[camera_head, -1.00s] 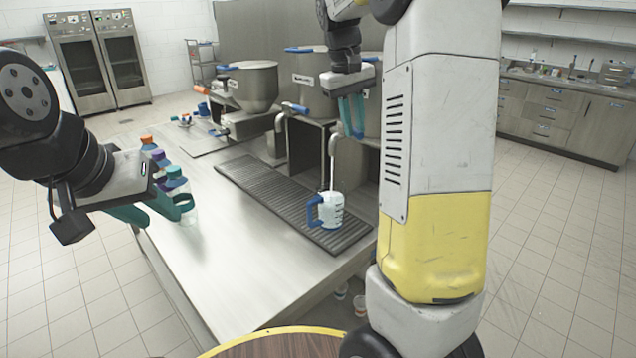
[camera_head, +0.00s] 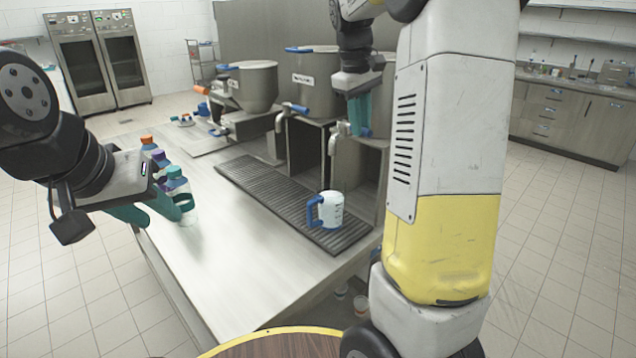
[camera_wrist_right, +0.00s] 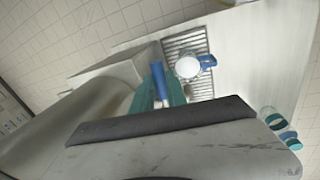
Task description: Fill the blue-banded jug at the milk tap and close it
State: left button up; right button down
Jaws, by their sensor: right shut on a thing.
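The blue-banded jug (camera_head: 331,210) stands upright on the drip grate under the right-hand tap (camera_head: 336,138). It has a blue handle on its left and looks filled with white milk. No stream runs from the tap. In the right wrist view the jug (camera_wrist_right: 187,67) shows a white round top. My right gripper (camera_head: 359,115) is at the right tap, its teal fingers shut on the blue tap handle (camera_wrist_right: 158,78). My left gripper (camera_head: 150,213) is open and empty over the table's left side, in front of the bottles.
Several capped bottles (camera_head: 176,181) stand at the table's left edge. The ribbed drip grate (camera_head: 265,190) runs along the tanks. The front steel tabletop (camera_head: 250,255) is clear.

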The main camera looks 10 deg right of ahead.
jog(key=shift+w+d+n, duration=0.15)
jog(key=shift+d+n, duration=0.2)
jog(key=shift+n, duration=0.35)
jog(key=shift+d, duration=0.1)
jog(key=c, duration=1.2)
grip_release()
jog(key=shift+w+d, duration=0.1)
jog(key=shift+d, duration=0.05)
jog(key=shift+r, duration=0.1)
